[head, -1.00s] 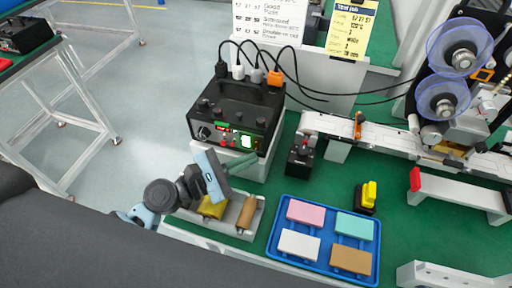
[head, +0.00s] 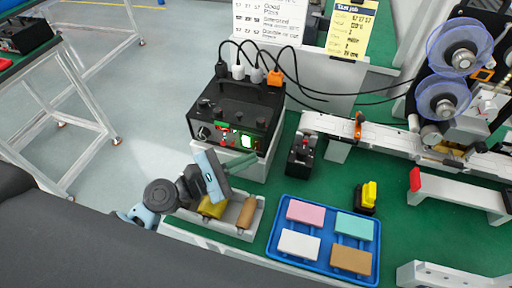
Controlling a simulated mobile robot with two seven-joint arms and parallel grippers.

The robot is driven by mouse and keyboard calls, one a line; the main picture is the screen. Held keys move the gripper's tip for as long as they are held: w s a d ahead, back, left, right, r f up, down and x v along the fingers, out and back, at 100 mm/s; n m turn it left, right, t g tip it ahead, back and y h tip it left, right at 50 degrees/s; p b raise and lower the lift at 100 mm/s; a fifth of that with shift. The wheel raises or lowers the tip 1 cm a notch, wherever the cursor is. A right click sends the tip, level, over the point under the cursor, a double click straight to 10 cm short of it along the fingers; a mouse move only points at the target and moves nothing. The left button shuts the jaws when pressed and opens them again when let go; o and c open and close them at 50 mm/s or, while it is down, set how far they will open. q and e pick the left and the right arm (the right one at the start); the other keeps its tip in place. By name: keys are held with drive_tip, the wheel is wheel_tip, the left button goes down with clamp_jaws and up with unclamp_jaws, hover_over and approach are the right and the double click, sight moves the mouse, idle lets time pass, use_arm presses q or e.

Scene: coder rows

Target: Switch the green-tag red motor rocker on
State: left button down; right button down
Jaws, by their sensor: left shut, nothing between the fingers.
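A black control box (head: 232,104) stands on a white block at the back left of the bench, with plugs and cables in its top. Its front panel carries a knob, a green tag (head: 221,126) with small red parts beside it, and a lit green-white rocker (head: 246,142). The red parts are too small to tell which rocker is on or off. My left gripper (head: 246,161) is shut and empty, just in front of and below the panel. I cannot tell if its tips touch the box. My right gripper is not in view.
A grey holder (head: 257,217) with yellow and brown rolls sits under my left gripper. A blue tray (head: 285,254) holds several coloured blocks. A small black switch unit (head: 301,158), a yellow-topped button (head: 369,192) and a conveyor (head: 378,135) stand to the right on green bench.

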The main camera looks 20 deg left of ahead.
use_arm(q)
drive_tip(key=shift+w, duration=0.15)
drive_tip(key=shift+w, duration=0.3)
drive_tip(key=shift+w+f, duration=0.1)
drive_tip(key=shift+w, duration=0.2)
idle(1.0)
drive_tip(key=shift+s, duration=0.75)
drive_tip(key=s, duration=0.2)
drive_tip(key=s+r, duration=0.1)
drive_tip(key=s, duration=0.2)
drive_tip(key=shift+a+p, duration=0.1)
drive_tip(key=shift+p, duration=0.2)
